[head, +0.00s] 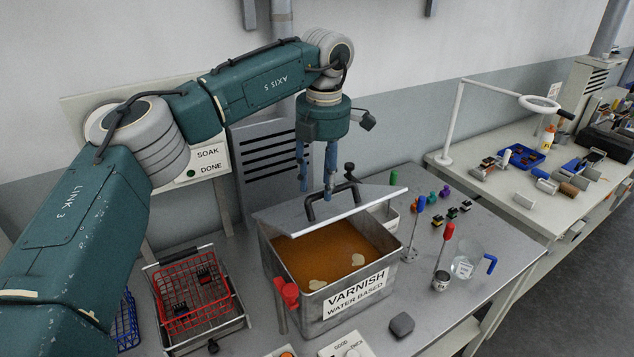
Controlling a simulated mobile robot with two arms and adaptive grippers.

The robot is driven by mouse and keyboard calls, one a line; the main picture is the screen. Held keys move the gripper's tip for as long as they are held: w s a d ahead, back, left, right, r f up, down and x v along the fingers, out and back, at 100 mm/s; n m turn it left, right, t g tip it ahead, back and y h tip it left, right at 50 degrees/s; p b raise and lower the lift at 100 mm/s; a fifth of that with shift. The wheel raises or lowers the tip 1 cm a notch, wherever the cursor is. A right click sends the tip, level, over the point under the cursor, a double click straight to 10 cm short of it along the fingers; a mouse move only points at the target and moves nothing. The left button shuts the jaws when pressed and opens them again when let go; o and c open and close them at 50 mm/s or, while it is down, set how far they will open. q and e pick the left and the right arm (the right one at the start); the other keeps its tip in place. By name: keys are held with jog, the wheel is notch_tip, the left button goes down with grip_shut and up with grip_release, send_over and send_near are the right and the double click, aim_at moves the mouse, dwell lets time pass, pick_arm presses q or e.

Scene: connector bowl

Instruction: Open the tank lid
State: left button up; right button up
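The tank (296,292) is a grey metal box labelled "VARNISH WATER BASED" on the bench, with brown liquid (335,252) showing inside. Its grey lid (372,195) is at the back of the tank, tilted and off the front part of the opening. A dark bar handle (311,208) stands up from the lid. My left gripper (317,192) points down over the lid, its two blue fingers apart with a gap between them. The fingertips are close to the handle; I cannot tell whether they touch it. My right gripper is not in view.
A red wire basket (192,297) in a metal tray stands left of the tank. A red-handled tool in a small can (441,281), a clear beaker (464,266) and a grey block (401,325) are to the right. A second bench (480,200) stands at the far right.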

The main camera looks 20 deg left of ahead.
pick_arm(q)
jog(key=w+a+r+p, duration=0.2)
jog(key=r+p, duration=0.4)
jog(key=r, duration=0.6)
jog(key=shift+w+a, duration=0.2)
jog(key=shift+a, duration=0.3)
dwell(0.5)
